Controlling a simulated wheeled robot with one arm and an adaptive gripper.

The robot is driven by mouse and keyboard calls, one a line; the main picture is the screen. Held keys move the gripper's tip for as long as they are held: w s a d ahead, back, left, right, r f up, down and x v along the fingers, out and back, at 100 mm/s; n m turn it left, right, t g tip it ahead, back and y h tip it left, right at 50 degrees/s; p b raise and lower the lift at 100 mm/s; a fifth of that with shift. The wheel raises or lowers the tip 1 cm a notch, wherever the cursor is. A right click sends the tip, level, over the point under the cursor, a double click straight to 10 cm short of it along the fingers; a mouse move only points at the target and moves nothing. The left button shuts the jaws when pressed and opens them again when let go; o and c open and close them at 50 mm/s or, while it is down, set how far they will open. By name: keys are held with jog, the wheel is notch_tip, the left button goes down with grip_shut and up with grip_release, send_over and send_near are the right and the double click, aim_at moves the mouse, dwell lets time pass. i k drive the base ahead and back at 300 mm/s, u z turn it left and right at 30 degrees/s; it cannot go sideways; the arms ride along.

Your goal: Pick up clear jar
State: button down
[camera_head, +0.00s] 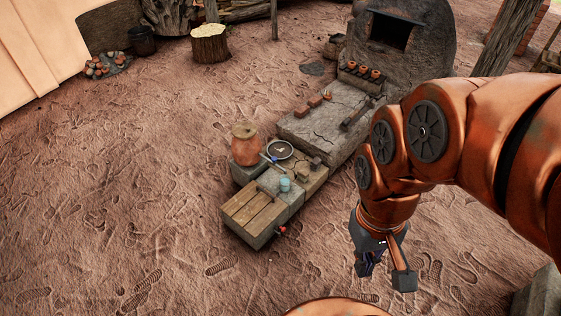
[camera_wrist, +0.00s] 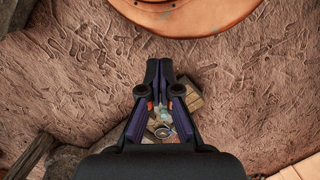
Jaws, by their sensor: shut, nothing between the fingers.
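A small pale-blue, glassy jar (camera_head: 285,185), which looks like the clear jar, stands on the low stone and wood bench (camera_head: 258,214). My gripper (camera_head: 386,274) hangs in the air at the right, well apart from the jar. In the wrist view my gripper (camera_wrist: 160,64) has its dark fingers together at the tips, with nothing held. A pale bluish spot (camera_wrist: 165,116) shows between the finger linkages, perhaps the jar; the fingers hide most of the bench there.
A large orange clay pot (camera_head: 246,149) and a round dark-rimmed dish (camera_head: 279,151) stand behind the jar. Small grey blocks (camera_head: 315,163) lie to its right. A stone slab (camera_head: 322,125) leads back to a mud kiln (camera_head: 395,55). The ground at left and in front is clear.

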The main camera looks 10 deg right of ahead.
aim_at(285, 179)
jog(key=u, duration=0.75)
jog(key=i, duration=0.95)
jog(key=u, duration=0.05)
